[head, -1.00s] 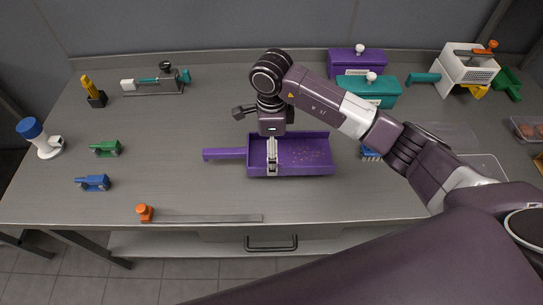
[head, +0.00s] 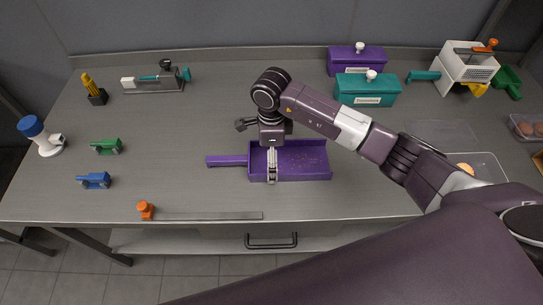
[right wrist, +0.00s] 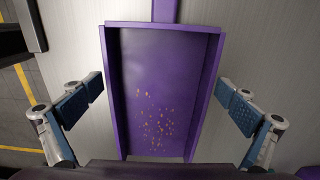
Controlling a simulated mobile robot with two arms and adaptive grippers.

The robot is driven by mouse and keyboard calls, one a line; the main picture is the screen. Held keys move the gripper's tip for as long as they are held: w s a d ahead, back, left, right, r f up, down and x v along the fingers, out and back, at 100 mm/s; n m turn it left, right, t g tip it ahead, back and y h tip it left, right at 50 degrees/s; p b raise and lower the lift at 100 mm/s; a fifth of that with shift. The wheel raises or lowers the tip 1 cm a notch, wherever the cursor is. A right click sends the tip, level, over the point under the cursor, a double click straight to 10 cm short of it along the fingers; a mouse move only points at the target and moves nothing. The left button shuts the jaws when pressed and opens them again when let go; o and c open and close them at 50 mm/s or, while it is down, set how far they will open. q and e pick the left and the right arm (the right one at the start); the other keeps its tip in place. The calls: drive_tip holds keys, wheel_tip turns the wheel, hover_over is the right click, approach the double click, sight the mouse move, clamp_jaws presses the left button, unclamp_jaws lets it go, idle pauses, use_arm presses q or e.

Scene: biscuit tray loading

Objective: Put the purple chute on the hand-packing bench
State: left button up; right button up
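The purple chute (head: 312,160), a shallow open tray with crumbs on its floor, lies flat on the grey bench (head: 210,120), its handle pointing left in the head view. My right gripper (head: 271,178) is over the chute's handle-side half. In the right wrist view the chute (right wrist: 155,70) is between the spread fingers of my right gripper (right wrist: 162,100), with a gap visible on each side. The gripper is open and holds nothing. My left gripper is not in view.
A long scraper with an orange knob (head: 146,211) lies near the front edge. Green (head: 107,146) and blue (head: 94,181) tools lie left. Purple (head: 358,58) and teal (head: 366,90) lidded boxes stand at the back. A clear tray (head: 485,160) is at right.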

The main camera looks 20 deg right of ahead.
drive_tip(key=shift+r, duration=0.3)
wheel_tip(320, 180, up, 12)
drive_tip(key=b, duration=0.2)
drive_tip(key=shift+f+b, duration=0.15)
drive_tip(key=shift+b, duration=0.2)
